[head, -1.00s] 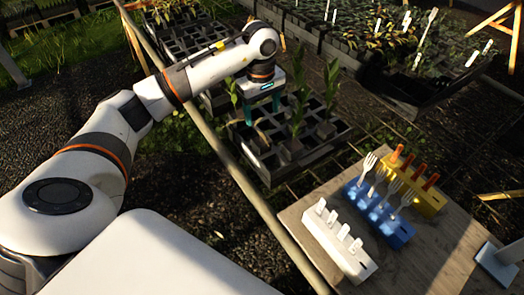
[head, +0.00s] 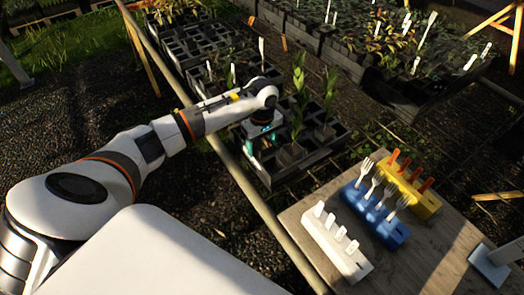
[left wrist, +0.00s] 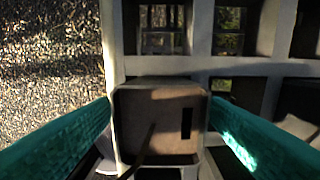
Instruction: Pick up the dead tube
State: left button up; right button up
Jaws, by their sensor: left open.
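The dead tube (left wrist: 158,125) is a square pot with brown contents, a thin dry stem and a dark slot. It fills the lower middle of the left wrist view and sits in a cell of the black tray (head: 312,160). My left gripper (head: 262,146) is open and lowered at the tray's left end. In the left wrist view its teal fingers (left wrist: 160,104) stand on either side of the tube. Whether they touch it I cannot tell. In the head view my gripper hides most of the tube. My right gripper is not in view.
Tall green plants (head: 298,100) stand in the same tray just right of my gripper. A wooden table (head: 410,262) at the lower right carries white (head: 335,245), blue (head: 375,218) and yellow (head: 412,190) label holders. A pale rail (head: 235,165) runs along the tray's left.

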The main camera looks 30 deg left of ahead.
pick_arm(q)
jog(key=c, duration=1.3)
jog(key=shift+c, duration=0.8)
jog(key=shift+r, duration=0.1)
